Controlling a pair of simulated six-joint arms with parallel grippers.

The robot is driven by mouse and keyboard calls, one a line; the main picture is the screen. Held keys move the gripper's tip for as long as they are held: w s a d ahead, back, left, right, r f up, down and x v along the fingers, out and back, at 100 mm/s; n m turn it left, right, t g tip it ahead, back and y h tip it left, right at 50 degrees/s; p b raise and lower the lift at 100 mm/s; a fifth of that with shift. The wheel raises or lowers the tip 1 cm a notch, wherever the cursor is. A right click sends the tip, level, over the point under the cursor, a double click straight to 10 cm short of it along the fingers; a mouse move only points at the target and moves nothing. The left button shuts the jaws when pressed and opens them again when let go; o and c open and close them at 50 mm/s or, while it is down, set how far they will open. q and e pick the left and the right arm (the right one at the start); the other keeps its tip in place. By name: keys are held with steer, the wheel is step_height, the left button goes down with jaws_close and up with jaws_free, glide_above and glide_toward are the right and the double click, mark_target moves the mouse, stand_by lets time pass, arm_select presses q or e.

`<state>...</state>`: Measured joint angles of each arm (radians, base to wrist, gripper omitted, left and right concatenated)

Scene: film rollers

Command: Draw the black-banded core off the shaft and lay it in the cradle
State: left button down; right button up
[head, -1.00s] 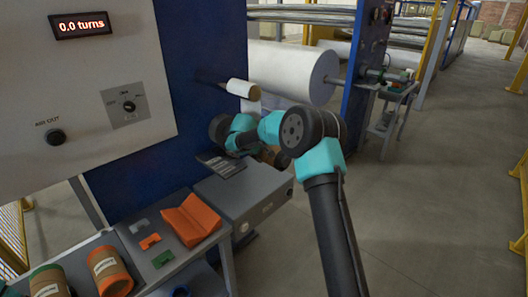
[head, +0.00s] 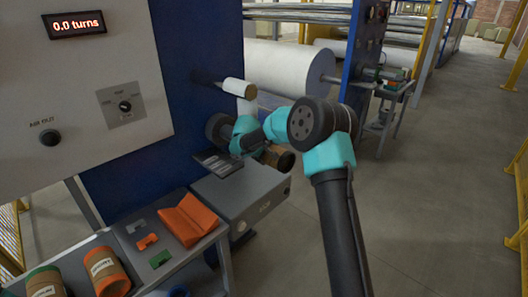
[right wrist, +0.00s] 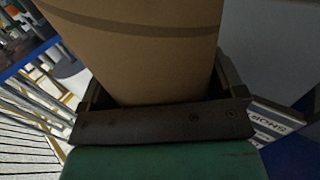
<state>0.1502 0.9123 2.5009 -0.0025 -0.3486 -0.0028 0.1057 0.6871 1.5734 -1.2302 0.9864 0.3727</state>
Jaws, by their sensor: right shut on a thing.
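The core (head: 286,161) is a brown cardboard tube, partly hidden behind my right arm in the head view. In the right wrist view the core (right wrist: 150,65) fills the top, with a thin dark band around it. My right gripper (right wrist: 160,88) is shut on it, a finger on each side. In the head view the arm's wrist hides the gripper and whether the core still touches a shaft. The orange V-shaped cradle (head: 188,219) is empty on the bench at lower left. My left gripper is out of view.
A grey box (head: 243,198) stands between the arm and the cradle. Several small clips and labelled cores with orange (head: 107,272) and green (head: 46,282) rims are on the bench. A dark bar with a pale roller (head: 233,86) juts from the blue panel (head: 195,60). Open floor lies right.

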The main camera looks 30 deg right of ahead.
steer(key=shift+s+d, duration=0.25)
steer(key=shift+s, duration=0.55)
steer(key=shift+s, duration=0.1)
steer(key=shift+s+d, duration=0.25)
steer(key=shift+s, duration=0.5)
steer(key=shift+s+d, duration=0.2)
steer(key=shift+s, duration=0.6)
steer(key=shift+s+d, duration=0.25)
steer(key=shift+s, duration=0.5)
steer(key=shift+s+d, duration=0.25)
steer(key=shift+s, duration=0.55)
steer(key=shift+s+d, duration=0.2)
steer(key=shift+s, duration=0.6)
steer(key=shift+s+d, duration=0.25)
steer(key=shift+s, duration=0.55)
steer(key=shift+s+d, duration=0.25)
steer(key=shift+s, duration=0.55)
steer(key=shift+s+d, duration=0.2)
steer(key=shift+s, duration=0.6)
steer(key=shift+s+d, duration=0.25)
steer(key=shift+s, duration=0.55)
steer(key=shift+s, duration=0.1)
steer(key=shift+s+d, duration=0.25)
steer(key=shift+s, duration=0.65)
steer(key=shift+s+d, duration=0.25)
steer(key=shift+s, duration=0.6)
